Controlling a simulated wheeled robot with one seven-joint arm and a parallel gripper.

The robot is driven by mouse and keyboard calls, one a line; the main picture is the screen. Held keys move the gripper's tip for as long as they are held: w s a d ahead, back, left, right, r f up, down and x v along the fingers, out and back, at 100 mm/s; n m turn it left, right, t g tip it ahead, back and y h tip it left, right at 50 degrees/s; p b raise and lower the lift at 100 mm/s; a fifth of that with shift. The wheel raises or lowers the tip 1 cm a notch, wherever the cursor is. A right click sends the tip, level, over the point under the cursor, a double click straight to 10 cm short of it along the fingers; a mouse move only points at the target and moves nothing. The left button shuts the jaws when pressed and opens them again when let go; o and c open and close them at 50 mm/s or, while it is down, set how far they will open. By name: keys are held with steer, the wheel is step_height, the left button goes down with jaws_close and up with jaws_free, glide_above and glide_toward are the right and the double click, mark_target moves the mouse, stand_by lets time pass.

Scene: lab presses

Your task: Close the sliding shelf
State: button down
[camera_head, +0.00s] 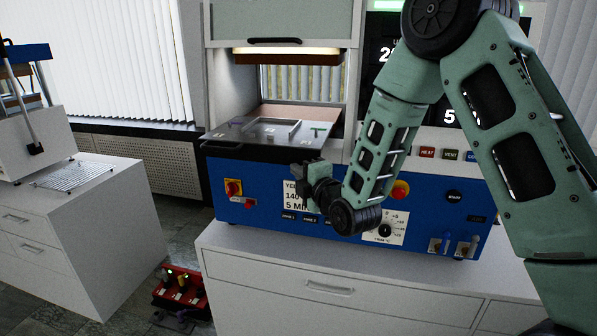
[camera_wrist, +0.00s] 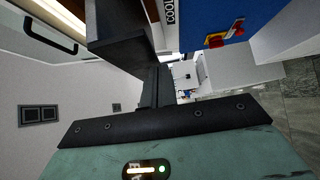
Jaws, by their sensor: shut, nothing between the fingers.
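The sliding shelf (camera_head: 228,144) is a dark grey plate with a raised light frame on top. In the head view it sticks out forward from the opening of the blue and white press (camera_head: 240,172). My gripper (camera_head: 303,173) is dark and shut with nothing in it. It is in front of the press, close to the shelf's front right edge. I cannot tell whether it touches the shelf. In the wrist view, dark parts block the view ahead, and the shelf cannot be made out for certain.
The press front carries a red-yellow switch (camera_head: 233,188), knobs and labels. It stands on a white cabinet (camera_head: 330,287). At left is another white cabinet (camera_head: 92,225) with a wire rack (camera_head: 75,176). A red box (camera_head: 180,291) sits on the floor between the cabinets.

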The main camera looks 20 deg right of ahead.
steer(key=w+d+b, duration=0.6)
steer(key=w+d, duration=0.2)
steer(key=w, duration=0.3)
steer(key=shift+s+a, duration=0.1)
